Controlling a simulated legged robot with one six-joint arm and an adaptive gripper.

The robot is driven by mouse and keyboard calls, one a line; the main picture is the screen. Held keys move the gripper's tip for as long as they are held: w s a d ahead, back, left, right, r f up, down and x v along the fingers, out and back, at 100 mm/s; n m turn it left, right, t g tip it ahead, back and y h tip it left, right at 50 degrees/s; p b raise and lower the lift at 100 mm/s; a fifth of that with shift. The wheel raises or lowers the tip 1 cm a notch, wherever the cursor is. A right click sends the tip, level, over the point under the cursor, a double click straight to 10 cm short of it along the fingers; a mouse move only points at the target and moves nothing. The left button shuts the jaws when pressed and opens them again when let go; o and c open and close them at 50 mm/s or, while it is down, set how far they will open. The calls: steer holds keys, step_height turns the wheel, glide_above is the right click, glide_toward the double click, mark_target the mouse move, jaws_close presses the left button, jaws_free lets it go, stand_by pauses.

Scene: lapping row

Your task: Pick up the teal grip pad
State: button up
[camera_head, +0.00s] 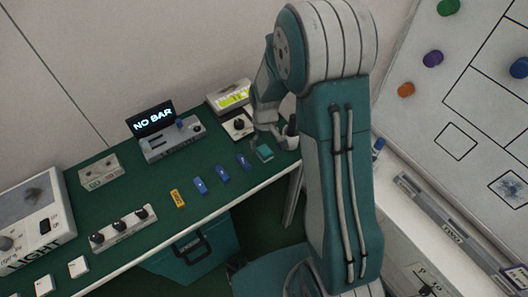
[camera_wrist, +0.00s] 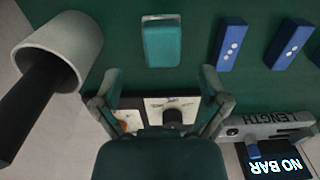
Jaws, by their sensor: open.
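The teal grip pad (camera_head: 264,153) lies on the green bench top near its right end, at the end of a row of blue blocks. In the wrist view the pad (camera_wrist: 162,44) shows whole, lying flat beyond the fingertips. My gripper (camera_wrist: 160,78) is open and empty, and the pad lies ahead of the gap between its two fingers, apart from both. In the head view my gripper (camera_head: 268,130) is above the right end of the bench, just behind the pad and partly hidden by my arm.
Blue dotted blocks (camera_wrist: 230,44) lie beside the pad. A grey cup with a black handle (camera_wrist: 62,50) stands on its other side. The NO BAR display unit (camera_head: 152,118) and a dial box (camera_head: 238,124) stand behind.

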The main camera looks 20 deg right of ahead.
mark_target(265, 150)
steer(key=f, duration=0.4)
steer(key=shift+s+d, duration=0.2)
steer(key=shift+a+f, duration=0.15)
steer(key=shift+a, duration=0.35)
steer(key=shift+d, duration=0.35)
steer(key=c, duration=1.1)
steer(key=shift+c, duration=0.2)
steer(key=shift+a, duration=0.1)
